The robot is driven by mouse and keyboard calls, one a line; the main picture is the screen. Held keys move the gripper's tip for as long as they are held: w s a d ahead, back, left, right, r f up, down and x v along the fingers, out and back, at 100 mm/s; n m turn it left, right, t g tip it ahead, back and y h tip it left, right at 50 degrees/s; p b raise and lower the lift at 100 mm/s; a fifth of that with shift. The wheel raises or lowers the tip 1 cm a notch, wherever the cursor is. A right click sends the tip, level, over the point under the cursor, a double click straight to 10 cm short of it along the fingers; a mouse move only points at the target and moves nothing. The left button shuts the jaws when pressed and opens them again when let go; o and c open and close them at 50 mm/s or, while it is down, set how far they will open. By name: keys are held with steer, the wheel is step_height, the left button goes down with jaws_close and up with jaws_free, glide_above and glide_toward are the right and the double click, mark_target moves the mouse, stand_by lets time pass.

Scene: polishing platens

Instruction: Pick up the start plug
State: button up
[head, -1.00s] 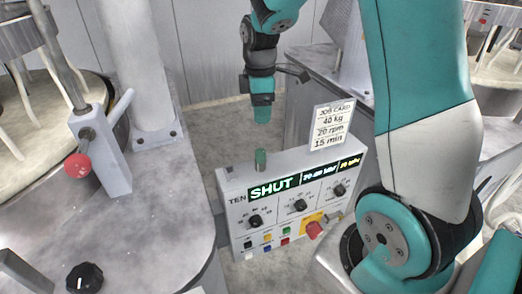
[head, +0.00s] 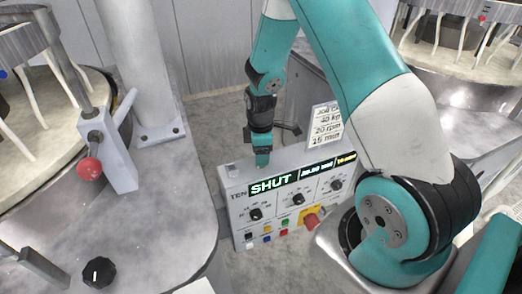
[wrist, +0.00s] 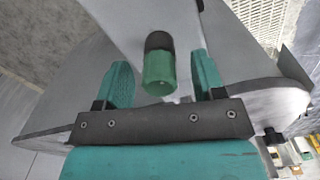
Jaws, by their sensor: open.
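The start plug (wrist: 160,72) is a green cylinder with a dark upper part in the wrist view. It lies between the two teal fingers of my gripper (wrist: 163,80), with a visible gap to each side. My gripper is open and not closed on it. In the head view my gripper (head: 262,157) points down at the top of the white control box (head: 229,178). The plug cannot be made out there behind the fingers.
A job card (head: 326,124) stands at the box's back right. The box front has dark knobs, coloured buttons and a red knob (head: 311,221). A grey table with a red-balled lever (head: 89,169) and a black knob (head: 99,271) is at left.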

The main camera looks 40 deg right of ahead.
steer(key=shift+f, duration=0.1)
steer(key=shift+c, duration=0.3)
steer(key=c, duration=1)
steer(key=shift+o, duration=0.2)
